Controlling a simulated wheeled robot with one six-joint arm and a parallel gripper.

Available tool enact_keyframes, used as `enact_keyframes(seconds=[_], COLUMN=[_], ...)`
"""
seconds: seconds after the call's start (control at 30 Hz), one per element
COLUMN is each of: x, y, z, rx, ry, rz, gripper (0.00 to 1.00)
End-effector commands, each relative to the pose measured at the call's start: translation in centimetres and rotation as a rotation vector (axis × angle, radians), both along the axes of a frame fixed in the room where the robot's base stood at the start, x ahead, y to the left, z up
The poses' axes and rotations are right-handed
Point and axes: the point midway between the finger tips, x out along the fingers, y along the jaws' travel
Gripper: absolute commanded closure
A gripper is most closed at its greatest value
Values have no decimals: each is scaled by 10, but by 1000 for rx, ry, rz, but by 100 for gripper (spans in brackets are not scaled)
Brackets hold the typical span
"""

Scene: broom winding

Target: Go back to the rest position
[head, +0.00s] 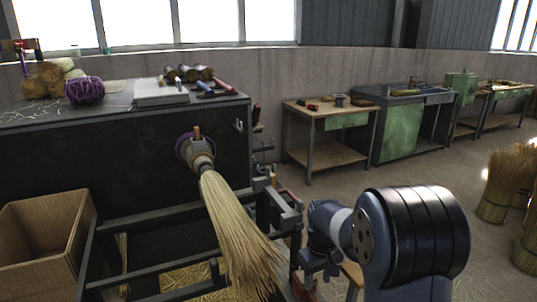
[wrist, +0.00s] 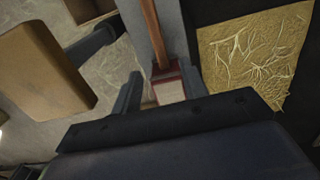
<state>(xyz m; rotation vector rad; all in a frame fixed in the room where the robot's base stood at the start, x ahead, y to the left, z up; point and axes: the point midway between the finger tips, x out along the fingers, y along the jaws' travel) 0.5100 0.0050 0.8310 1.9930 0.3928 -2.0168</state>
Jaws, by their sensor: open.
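My gripper (head: 314,268) is low at the right of the machine frame in the head view, beside the broom's bristle end. In the wrist view my gripper (wrist: 160,82) has its two fingers apart with nothing held between them. A straw broom head (head: 238,228) hangs tilted from the winding machine's chuck (head: 197,152), its bristles spreading down to the right. A wooden rod (wrist: 153,32) and a red-and-white part (wrist: 168,88) show beyond the fingers; I cannot tell how far off they are.
The machine's dark frame (head: 180,208) lies close left of my gripper. A cardboard box (head: 42,232) stands at the far left. Purple twine (head: 85,91) and tools lie on the machine top. Workbenches (head: 330,112) line the wall. Straw bundles (head: 500,182) stand at the right.

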Motion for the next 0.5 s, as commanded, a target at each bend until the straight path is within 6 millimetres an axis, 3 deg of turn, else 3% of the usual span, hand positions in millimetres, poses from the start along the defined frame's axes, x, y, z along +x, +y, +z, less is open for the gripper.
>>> enact_keyframes(seconds=[0.17,0.5], x=[-1,-2], y=[0,-1], z=[-17,-83], rx=[0,0], ry=[4,6], rz=[0,0], gripper=[58,58])
